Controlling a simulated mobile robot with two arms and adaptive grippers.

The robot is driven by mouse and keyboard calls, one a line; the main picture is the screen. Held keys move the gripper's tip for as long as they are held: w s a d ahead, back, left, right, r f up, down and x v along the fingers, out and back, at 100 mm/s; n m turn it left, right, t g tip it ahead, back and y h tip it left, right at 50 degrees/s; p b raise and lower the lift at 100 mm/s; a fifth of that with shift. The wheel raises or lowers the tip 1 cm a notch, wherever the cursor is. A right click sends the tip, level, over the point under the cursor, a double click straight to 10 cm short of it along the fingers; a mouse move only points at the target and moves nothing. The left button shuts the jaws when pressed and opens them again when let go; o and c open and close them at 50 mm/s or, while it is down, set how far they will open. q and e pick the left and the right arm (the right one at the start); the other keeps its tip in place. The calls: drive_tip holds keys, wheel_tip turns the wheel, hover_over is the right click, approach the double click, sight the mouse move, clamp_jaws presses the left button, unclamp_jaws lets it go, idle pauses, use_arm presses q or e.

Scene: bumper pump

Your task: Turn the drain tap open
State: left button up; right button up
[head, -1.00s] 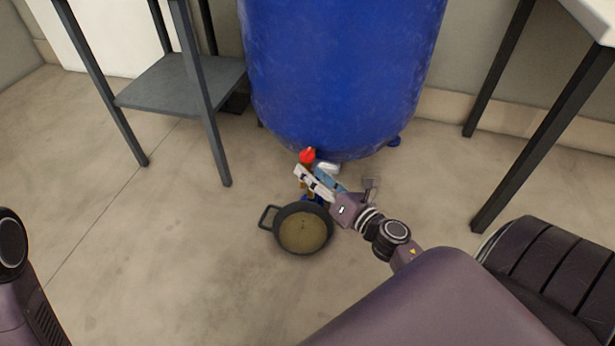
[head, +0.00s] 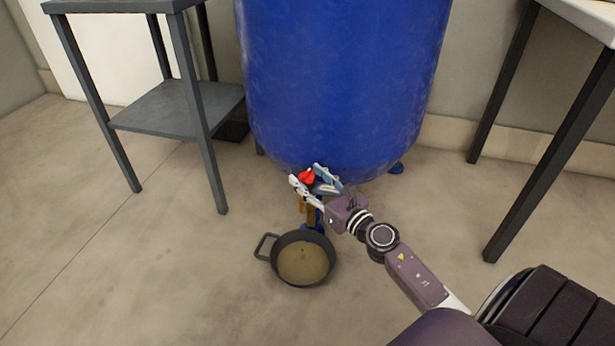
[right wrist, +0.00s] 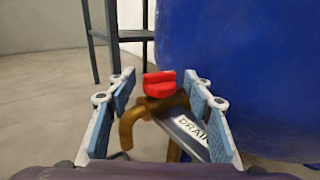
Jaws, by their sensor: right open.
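The drain tap has a red handle (head: 306,177) at the bottom front of the blue tank (head: 340,90). In the right wrist view the red handle (right wrist: 159,84) sits on a brass tap body (right wrist: 142,112) whose spout bends down at the left. A label plate (right wrist: 188,130) reading "DRAIN" is beside it. My right gripper (head: 309,178) is open, with one finger on each side of the handle. In the right wrist view the fingers (right wrist: 160,105) stand apart, and no contact with the handle shows. My left gripper is not in view.
A dark pan (head: 303,258) with brownish contents stands on the floor below the tap. A grey shelf stand (head: 170,105) is at the left. A table with dark legs (head: 550,150) is at the right. The floor at the left front is clear.

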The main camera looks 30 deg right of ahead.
drive_tip(key=shift+w, duration=0.35)
drive_tip(key=shift+c, duration=0.6)
drive_tip(key=c, duration=1)
drive_tip(key=shift+c, duration=0.2)
